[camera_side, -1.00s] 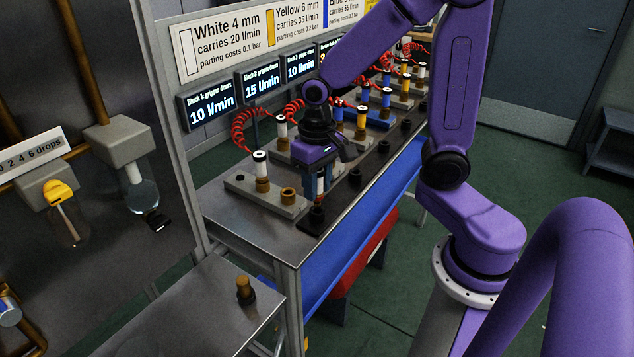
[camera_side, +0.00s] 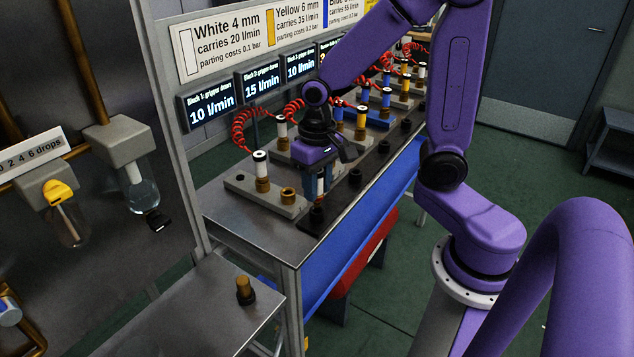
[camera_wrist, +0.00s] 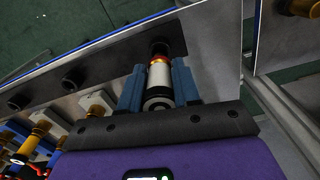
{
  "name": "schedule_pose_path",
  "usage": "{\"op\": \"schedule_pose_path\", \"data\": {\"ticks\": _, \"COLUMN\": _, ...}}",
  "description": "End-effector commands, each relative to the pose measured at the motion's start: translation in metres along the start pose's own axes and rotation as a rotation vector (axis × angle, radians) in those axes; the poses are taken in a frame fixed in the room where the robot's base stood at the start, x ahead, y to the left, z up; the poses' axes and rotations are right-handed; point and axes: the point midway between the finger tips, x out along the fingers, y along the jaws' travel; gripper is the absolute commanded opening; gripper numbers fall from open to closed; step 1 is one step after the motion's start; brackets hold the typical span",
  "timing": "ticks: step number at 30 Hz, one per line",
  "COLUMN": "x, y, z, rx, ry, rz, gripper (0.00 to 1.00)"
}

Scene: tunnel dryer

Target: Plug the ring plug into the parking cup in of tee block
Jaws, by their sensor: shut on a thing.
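My gripper (camera_side: 318,188) is shut on the ring plug, a white cylinder with a copper-red band. In the wrist view the ring plug (camera_wrist: 159,78) lies between the two blue-grey fingers (camera_wrist: 160,88). The ring plug (camera_side: 321,185) is partly hidden by the fingers in the side view. Its far end points at the black parking cup (camera_wrist: 162,48), which shows in the side view (camera_side: 317,214) just below the fingers. I cannot tell how far the end sits in the cup. The grey tee block (camera_side: 240,186) beside it carries a white plug and an open brass port (camera_side: 288,196).
Several more black cups (camera_side: 355,177) run along the dark rail. More blocks with white, yellow and blue plugs (camera_side: 362,117) and red coiled hoses (camera_side: 240,128) stand behind. A brass-and-black fitting (camera_side: 245,290) stands on the lower bench.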

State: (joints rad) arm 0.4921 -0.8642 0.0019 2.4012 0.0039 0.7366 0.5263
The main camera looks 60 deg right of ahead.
Motion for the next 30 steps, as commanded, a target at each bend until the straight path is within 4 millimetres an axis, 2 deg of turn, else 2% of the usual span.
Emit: {"op": "schedule_pose_path", "data": {"ticks": 30, "x": 0.022, "y": 0.000, "z": 0.000, "rx": 0.000, "ry": -0.001, "rz": 0.000, "gripper": 0.00}}
